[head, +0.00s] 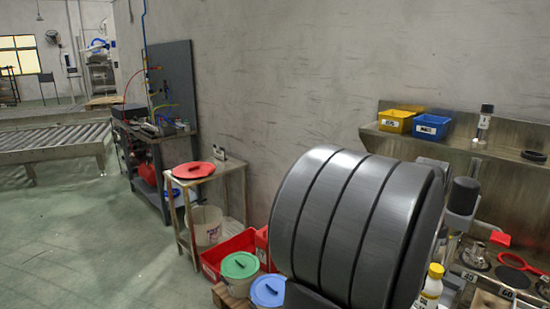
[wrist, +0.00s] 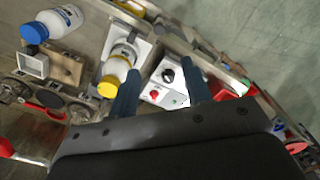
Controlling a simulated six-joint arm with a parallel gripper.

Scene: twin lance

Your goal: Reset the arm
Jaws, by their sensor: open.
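My gripper (wrist: 160,68) shows in the wrist view with two dark blue fingers spread apart and nothing between them. It hangs above a cluttered bench, and a white control box (wrist: 153,95) with a black knob and a red button lies beneath the fingers. A bottle with a yellow cap (wrist: 107,88) lies in view just left of the left finger. A white bottle with a blue cap (wrist: 66,19) is at the upper left. In the head view a large dark grey banded part of my arm fills the centre right and the gripper is hidden.
In the head view, yellow (head: 397,121) and blue (head: 431,127) bins stand on a metal shelf (head: 480,148). A yellow-capped bottle (head: 430,291) stands by the arm. Green-lidded (head: 240,265) and blue-lidded (head: 268,290) buckets are below left. The floor (head: 100,235) at left is clear.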

